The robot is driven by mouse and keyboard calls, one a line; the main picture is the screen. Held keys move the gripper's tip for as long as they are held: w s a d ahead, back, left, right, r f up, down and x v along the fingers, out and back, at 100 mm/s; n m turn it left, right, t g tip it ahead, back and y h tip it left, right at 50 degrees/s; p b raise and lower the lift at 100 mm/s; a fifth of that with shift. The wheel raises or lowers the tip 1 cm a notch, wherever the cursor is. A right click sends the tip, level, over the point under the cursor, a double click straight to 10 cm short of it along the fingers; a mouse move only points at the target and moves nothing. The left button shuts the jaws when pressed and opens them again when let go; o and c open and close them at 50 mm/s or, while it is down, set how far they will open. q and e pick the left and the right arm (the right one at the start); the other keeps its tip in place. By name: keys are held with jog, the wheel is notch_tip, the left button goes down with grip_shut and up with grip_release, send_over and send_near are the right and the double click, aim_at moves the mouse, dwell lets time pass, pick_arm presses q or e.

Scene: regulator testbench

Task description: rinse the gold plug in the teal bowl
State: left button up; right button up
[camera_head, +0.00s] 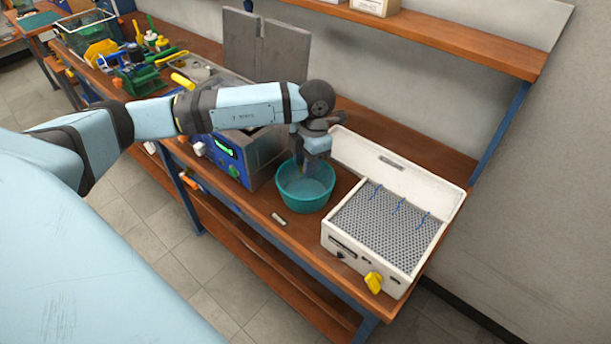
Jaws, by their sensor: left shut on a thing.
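The teal bowl (291,195) stands on the wooden bench between the blue instrument box and the white tray-like unit. My left gripper (308,168) reaches down into the bowl from above, its fingertips at or below the rim. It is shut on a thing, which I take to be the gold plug. The plug itself is not clearly visible, hidden by the fingers and the bowl. I cannot tell whether it touches the bowl's floor. My right gripper is not in view.
A blue instrument box (228,163) with a green display stands left of the bowl. A white case (330,236) with a perforated bed and raised back stands right. A small pale piece (279,218) lies near the bench's front edge. A shelf (440,38) hangs above.

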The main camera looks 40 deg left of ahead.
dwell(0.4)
pick_arm(q)
jog(key=shift+r+p, duration=1.05)
jog(key=shift+r, duration=1)
